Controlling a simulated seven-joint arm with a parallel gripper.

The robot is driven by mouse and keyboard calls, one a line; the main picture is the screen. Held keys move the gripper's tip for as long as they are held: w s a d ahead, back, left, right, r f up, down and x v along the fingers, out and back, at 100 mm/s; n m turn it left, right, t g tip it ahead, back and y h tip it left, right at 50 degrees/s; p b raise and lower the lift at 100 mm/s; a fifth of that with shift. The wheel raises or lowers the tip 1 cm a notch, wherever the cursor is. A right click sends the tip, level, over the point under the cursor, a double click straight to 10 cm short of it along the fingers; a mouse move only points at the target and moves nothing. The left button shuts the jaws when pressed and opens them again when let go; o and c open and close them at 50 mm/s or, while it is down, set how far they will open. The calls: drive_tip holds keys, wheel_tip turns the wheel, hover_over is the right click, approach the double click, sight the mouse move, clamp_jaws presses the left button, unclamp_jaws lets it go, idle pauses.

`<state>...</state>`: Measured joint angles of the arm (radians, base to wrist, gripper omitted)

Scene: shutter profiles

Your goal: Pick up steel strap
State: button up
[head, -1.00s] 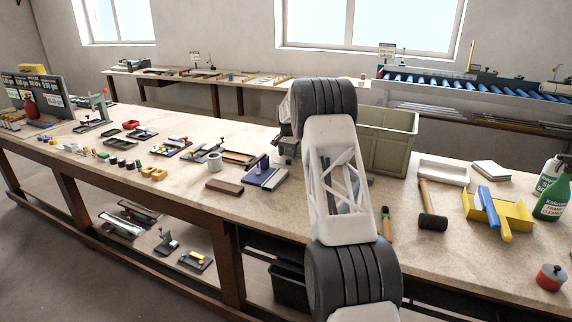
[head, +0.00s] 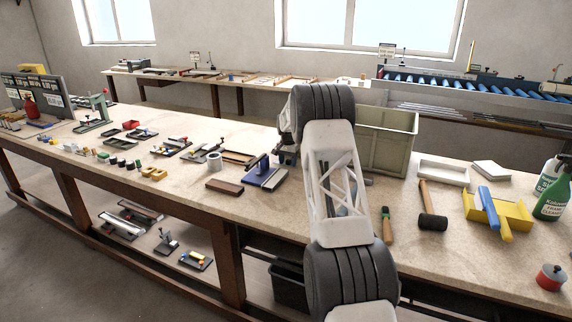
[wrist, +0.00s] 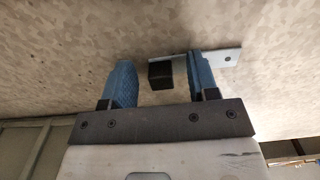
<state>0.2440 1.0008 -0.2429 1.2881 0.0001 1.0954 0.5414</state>
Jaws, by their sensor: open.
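In the wrist view, my gripper (wrist: 160,72) has two blue fingers spread apart, with no object clamped between them. A flat, pale grey strip that looks like the steel strap (wrist: 226,58) lies on the speckled benchtop. The right finger is in front of part of it, and its right end shows past that finger. A small black block (wrist: 160,76) is between the fingers in the picture, at the strip's left end. I cannot tell whether the block is joined to the strip. In the head view my arm hides the strap and my fingers.
On the bench in the head view, a green-grey bin (head: 388,142) stands behind my arm and a blue fixture (head: 266,174) stands left of it. A screwdriver (head: 387,226) and mallet (head: 431,205) lie to the right. Several small parts cover the left side.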

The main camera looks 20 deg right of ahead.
sight(288, 160)
drive_tip(key=c, duration=1)
drive_tip(key=shift+r, duration=0.15)
drive_tip(key=shift+r, duration=1.55)
drive_tip(key=shift+s+r, duration=0.1)
drive_tip(key=shift+s, duration=0.05)
drive_tip(key=shift+s+a+r, duration=0.25)
drive_tip(key=shift+s+a, duration=0.4)
drive_tip(key=shift+s, duration=1.9)
drive_tip(key=shift+s+a+r, duration=0.2)
drive_tip(key=shift+s+a, duration=0.4)
drive_tip(key=shift+s, duration=1.9)
drive_tip(key=shift+s+a+r, duration=0.25)
drive_tip(key=shift+s+a, duration=0.4)
drive_tip(key=shift+s, duration=1.9)
drive_tip(key=shift+r, duration=0.1)
wheel_tip(288, 160, up, 6)
drive_tip(key=s+a, duration=0.1)
drive_tip(key=a, duration=0.1)
drive_tip(key=shift+s, duration=0.2)
